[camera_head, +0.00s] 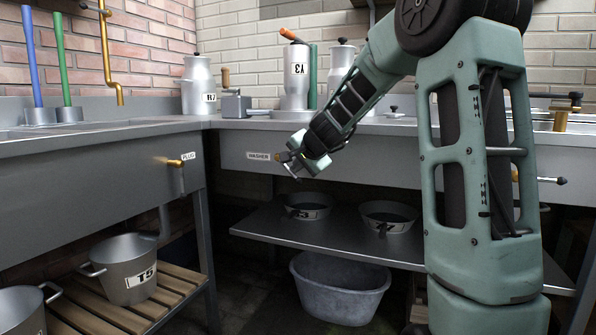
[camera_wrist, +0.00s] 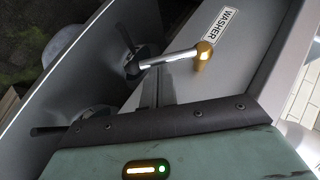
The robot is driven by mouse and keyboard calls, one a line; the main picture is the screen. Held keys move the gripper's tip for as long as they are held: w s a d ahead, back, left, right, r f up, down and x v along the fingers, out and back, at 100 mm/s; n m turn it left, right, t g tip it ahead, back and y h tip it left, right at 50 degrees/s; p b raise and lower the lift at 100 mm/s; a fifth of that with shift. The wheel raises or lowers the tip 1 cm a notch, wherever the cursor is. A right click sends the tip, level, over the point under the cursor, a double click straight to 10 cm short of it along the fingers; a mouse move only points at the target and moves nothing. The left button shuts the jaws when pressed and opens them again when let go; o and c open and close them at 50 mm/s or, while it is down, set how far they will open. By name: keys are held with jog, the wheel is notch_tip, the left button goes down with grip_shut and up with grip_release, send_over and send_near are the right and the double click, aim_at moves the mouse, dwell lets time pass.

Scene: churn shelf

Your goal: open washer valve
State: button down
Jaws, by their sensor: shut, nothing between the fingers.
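The washer valve (camera_head: 281,157) sits on the front face of the grey counter, beside its WASHER label (camera_head: 258,155). In the wrist view the valve's brass knob (camera_wrist: 204,50) is clear, with a silver lever (camera_wrist: 168,59) running from it to the left towards a dark end. My gripper (camera_head: 293,174) is right at the valve, just below and right of the brass part. It is shut with nothing between its fingers.
A lower shelf (camera_head: 262,229) under the counter bears two labelled pans (camera_head: 306,207) (camera_head: 388,217). The PLUG valve (camera_head: 174,163) is on the left counter face. A grey tub (camera_head: 340,290) stands on the floor. Cans and a grey block stand on the counter above.

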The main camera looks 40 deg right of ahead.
jog(key=shift+w+a+f+b, duration=0.15)
jog(key=shift+f+b, duration=0.6)
jog(key=shift+b, duration=1.2)
jog(key=shift+w+a+f+b, duration=0.2)
jog(key=shift+w+f+b, duration=0.3)
jog(key=shift+w+f, duration=0.15)
jog(key=shift+w+a+f+b, duration=0.2)
jog(key=shift+w+f+b, duration=0.3)
jog(key=shift+f, duration=0.25)
jog(key=shift+w, duration=0.1)
